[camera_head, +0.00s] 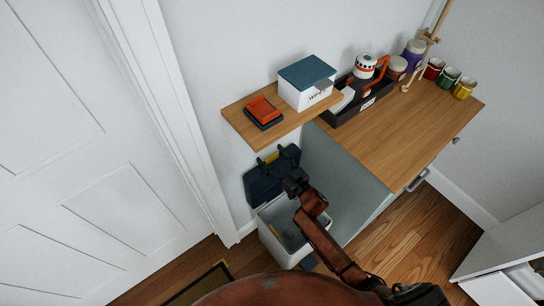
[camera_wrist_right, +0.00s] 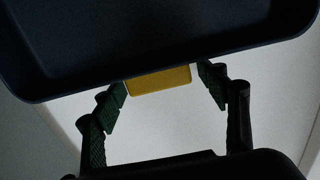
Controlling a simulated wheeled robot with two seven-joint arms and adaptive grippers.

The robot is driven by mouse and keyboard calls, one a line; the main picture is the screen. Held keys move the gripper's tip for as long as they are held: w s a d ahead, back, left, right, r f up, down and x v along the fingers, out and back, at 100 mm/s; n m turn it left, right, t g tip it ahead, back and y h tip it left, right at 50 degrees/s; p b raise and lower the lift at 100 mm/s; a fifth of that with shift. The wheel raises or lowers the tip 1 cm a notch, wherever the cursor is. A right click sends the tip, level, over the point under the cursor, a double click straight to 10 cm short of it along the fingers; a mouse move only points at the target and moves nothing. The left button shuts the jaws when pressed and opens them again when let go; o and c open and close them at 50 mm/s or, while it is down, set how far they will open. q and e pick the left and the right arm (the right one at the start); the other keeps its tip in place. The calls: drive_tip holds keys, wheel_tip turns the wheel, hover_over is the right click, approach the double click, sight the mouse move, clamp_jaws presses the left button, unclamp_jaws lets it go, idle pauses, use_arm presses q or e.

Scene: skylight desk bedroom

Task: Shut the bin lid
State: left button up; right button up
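The bin (camera_head: 275,246) is a pale box on the floor below the shelf, beside the desk's side panel. Its dark blue lid (camera_head: 262,188) stands open, tilted up against the wall side, with a yellow tab (camera_head: 271,156) at its upper edge. My right gripper (camera_head: 275,162) reaches up over the bin in front of the lid. In the right wrist view the gripper (camera_wrist_right: 162,78) is open, its fingers on either side of the yellow tab (camera_wrist_right: 158,80). The lid (camera_wrist_right: 160,38) fills the top there. Contact cannot be told. My left gripper is out of view.
A wooden shelf (camera_head: 238,117) juts out above the lid, bearing a red-and-black item (camera_head: 264,111) and a white box with a blue top (camera_head: 306,84). The desk (camera_head: 395,134) with cups and an organizer stands right. A white door (camera_head: 90,150) is left.

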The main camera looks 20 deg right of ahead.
drive_tip(key=c, duration=1.6)
drive_tip(key=shift+s, duration=0.15)
